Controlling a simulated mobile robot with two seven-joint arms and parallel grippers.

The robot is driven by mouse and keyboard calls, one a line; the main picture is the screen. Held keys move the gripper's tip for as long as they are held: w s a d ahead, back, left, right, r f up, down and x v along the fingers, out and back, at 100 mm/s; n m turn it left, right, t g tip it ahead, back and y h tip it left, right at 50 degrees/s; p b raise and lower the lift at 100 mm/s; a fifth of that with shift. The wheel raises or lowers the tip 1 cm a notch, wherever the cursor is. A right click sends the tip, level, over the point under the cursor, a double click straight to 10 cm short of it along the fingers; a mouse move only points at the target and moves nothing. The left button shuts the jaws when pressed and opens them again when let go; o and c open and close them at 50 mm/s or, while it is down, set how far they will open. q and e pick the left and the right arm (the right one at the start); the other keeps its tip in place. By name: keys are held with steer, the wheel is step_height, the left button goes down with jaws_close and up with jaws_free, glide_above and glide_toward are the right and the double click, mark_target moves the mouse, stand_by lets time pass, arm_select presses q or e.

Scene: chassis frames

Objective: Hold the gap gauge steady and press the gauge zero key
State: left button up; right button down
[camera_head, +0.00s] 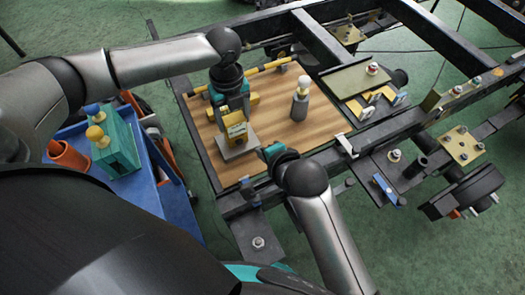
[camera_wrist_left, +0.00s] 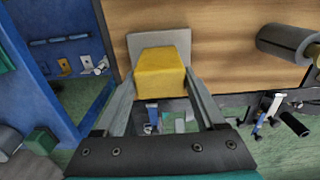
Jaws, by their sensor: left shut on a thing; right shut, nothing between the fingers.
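The gap gauge (camera_head: 235,130) is a yellow block with a pale, marked face, on a grey base plate (camera_head: 240,149) on the wooden board. My left gripper (camera_head: 234,112) comes down from above and is shut on it. In the left wrist view the yellow gauge (camera_wrist_left: 160,75) sits between the two fingers of my left gripper (camera_wrist_left: 159,84), with the grey plate behind. My right gripper (camera_head: 264,152) is shut and empty, low and just right of the plate, apart from the gauge. I cannot make out the zero key on the gauge.
A grey cylinder with a white top (camera_head: 300,98) stands on the wooden board (camera_head: 280,120) right of the gauge. A yellow bar (camera_head: 265,69) runs behind. Dark chassis rails (camera_head: 400,122) with brackets lie right. A blue cart (camera_head: 145,185) with a teal block stands left.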

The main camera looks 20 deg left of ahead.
arm_select(q)
steer(key=o, duration=1.5)
steer(key=shift+r, duration=0.15)
